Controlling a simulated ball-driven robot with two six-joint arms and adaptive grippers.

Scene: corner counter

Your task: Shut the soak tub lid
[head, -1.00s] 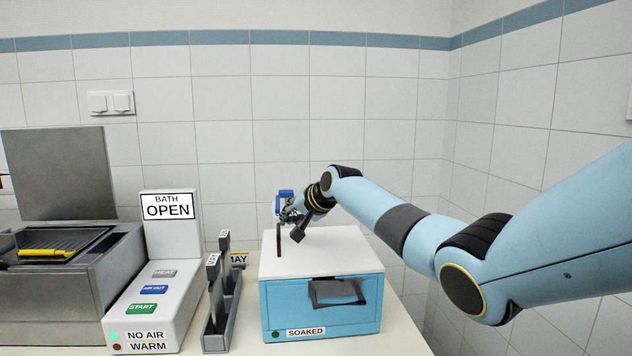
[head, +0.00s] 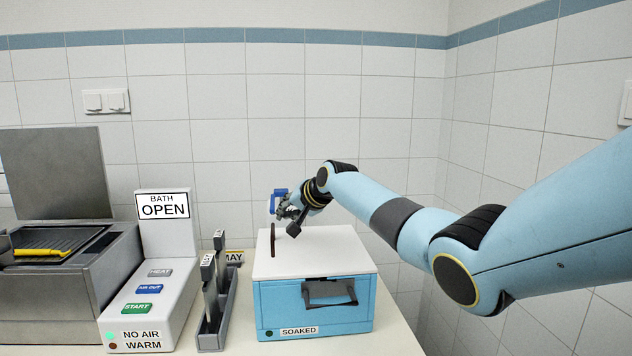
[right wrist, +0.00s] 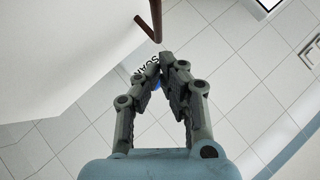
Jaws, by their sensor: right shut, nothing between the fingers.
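The soak tub (head: 265,300) is a light-blue box with a SOAKED label on its front. Its white lid (head: 320,252) lies flat across the top in the head view; I see no gap along the front edge. A dark brown upright handle (head: 272,241) stands at the lid's left side. It also shows in the right wrist view (right wrist: 154,18), beside the white lid surface (right wrist: 60,50). My right gripper (head: 283,211) is just behind and above the handle, apart from it. Its fingertips (right wrist: 168,60) are together and empty.
A blue object (head: 278,194) stands close behind my right gripper. To the left are a dark rack (head: 220,330), a control panel (head: 165,255) reading BATH OPEN, and a metal bath (head: 45,295) with a raised lid (head: 55,172) and a yellow-handled basket (head: 40,252).

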